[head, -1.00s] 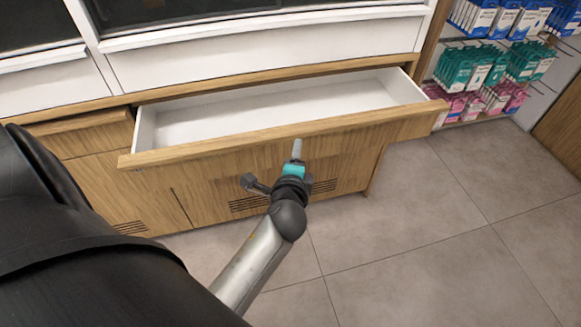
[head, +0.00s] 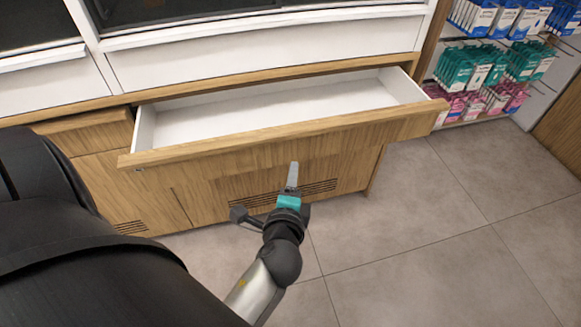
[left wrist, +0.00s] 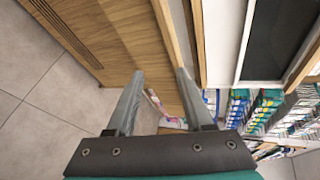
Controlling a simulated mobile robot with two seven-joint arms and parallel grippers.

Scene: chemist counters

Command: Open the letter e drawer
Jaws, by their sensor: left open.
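The wooden drawer (head: 290,138) with a white interior stands pulled out from the counter in the head view, and it is empty. No letter is legible on it. My left gripper (head: 293,167) is in front of and below the drawer's front panel, apart from it as far as I can see. In the left wrist view its two fingers (left wrist: 158,78) are spread with nothing between them. The drawer's front edge (left wrist: 172,30) shows beyond the fingers there. My right gripper is not in view.
A closed wooden drawer (head: 92,133) is left of the open one. Vented cabinet panels (head: 250,195) lie below. A shelf with blue, green and pink packs (head: 480,65) stands at the right. The grey tiled floor (head: 440,240) is clear.

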